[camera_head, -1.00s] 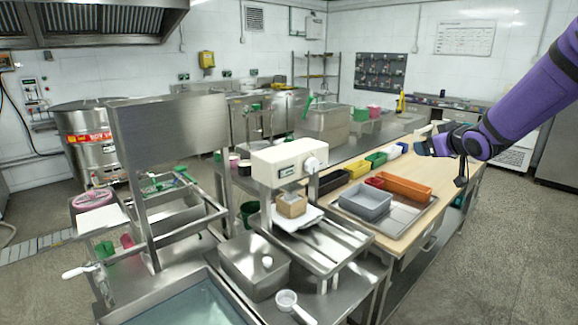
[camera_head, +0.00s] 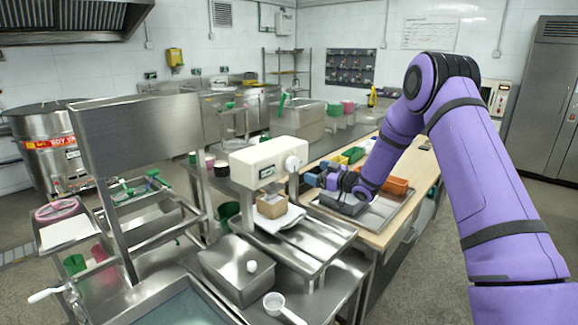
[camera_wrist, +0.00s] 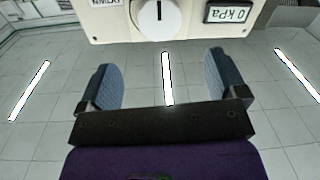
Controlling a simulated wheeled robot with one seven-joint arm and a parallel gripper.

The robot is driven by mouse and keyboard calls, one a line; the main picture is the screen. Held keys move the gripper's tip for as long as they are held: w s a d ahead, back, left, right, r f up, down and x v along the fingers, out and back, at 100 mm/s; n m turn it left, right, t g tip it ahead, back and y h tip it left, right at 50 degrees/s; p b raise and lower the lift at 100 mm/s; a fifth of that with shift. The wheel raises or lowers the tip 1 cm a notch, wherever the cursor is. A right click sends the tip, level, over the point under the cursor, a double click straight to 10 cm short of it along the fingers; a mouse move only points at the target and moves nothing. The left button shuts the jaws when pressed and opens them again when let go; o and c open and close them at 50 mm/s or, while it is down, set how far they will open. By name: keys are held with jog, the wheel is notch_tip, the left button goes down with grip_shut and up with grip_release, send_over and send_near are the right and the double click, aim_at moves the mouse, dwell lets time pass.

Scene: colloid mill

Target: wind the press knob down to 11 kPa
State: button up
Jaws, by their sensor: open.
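The press knob is a round white dial (camera_wrist: 157,18) with a dark upright mark, at the top of the wrist view on the cream press head (camera_wrist: 98,22). A small display (camera_wrist: 229,13) to its right reads 0 kPa. In the head view the knob (camera_head: 293,164) sticks out from the right end of the press head (camera_head: 255,165). A tan block (camera_head: 271,206) sits below the head. My gripper (camera_wrist: 166,78) is open and empty, its two blue-grey pads apart, with the knob ahead beyond the fingertips. In the head view my gripper (camera_head: 318,180) is just right of the knob, slightly lower.
The wooden bench (camera_head: 420,165) with coloured bins, including an orange one (camera_head: 397,186), lies under and behind my arm.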

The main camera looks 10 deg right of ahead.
aim_at(295, 164)
jog(key=x, duration=0.9)
jog(key=shift+w+a, duration=0.2)
jog(key=shift+w, duration=0.15)
jog(key=c, duration=0.9)
